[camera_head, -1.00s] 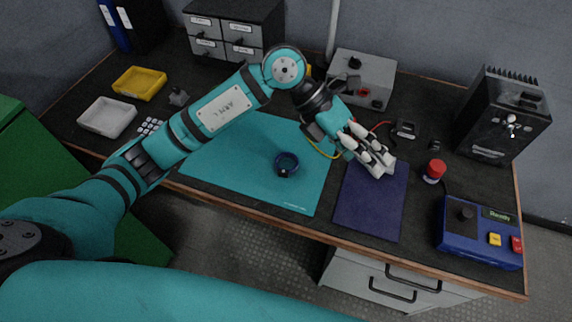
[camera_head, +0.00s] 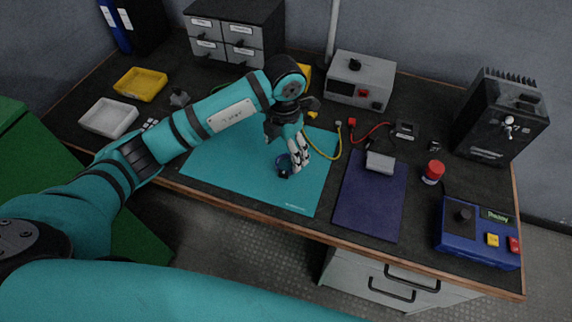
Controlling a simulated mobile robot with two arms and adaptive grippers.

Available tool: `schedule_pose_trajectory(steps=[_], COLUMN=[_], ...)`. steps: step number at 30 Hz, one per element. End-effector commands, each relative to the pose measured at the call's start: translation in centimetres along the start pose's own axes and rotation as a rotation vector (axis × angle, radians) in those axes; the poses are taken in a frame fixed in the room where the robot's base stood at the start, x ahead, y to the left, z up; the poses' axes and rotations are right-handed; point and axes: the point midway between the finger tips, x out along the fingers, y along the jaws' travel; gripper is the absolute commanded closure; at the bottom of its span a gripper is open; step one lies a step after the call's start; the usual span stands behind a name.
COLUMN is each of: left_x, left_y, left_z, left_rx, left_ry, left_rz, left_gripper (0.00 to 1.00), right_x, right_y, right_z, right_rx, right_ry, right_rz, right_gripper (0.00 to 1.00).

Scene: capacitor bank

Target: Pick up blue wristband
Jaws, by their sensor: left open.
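The blue wristband (camera_head: 284,172) is a small dark blue ring with a dark block on its front side. It lies on the teal mat (camera_head: 235,170), right of the mat's middle. My left gripper (camera_head: 297,168) is open, with its light fingers pointing down at the wristband's right side. The fingers hide part of the ring, and I cannot tell whether they touch it. My right gripper is not in view.
A grey-white block (camera_head: 380,162) lies on the dark purple mat (camera_head: 370,205). A red and a yellow cable run behind the mats to a grey power supply (camera_head: 361,80). A red button (camera_head: 433,172) and blue control box (camera_head: 478,232) stand right. Trays (camera_head: 108,117) stand left.

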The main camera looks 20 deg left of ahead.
Motion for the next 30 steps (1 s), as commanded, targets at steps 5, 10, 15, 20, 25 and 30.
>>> schedule_pose_trajectory(steps=[5,10,15,20,25,30], left_x=[1.4,3.1,5.7,6.6,6.6,6.6], left_y=[0.0,0.3,0.5,0.6,0.6,0.6], left_z=[0.0,-0.1,0.0,0.1,0.1,0.1], left_rx=[0.001,-0.001,-0.001,0.001,0.001,0.001], left_ry=[-0.001,0.003,0.002,-0.001,-0.002,-0.002], left_rz=[-0.001,-0.002,-0.002,0.0,0.0,0.0], left_gripper=[0.15,0.15,0.15,0.15,0.15,0.35], right_x=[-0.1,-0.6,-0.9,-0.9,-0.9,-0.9], right_y=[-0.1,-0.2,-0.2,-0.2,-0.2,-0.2], right_z=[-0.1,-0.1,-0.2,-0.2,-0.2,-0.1], right_rx=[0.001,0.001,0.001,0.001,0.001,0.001], right_ry=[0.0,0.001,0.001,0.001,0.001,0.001], right_rz=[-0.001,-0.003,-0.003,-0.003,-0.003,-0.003], right_gripper=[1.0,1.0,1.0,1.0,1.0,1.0])
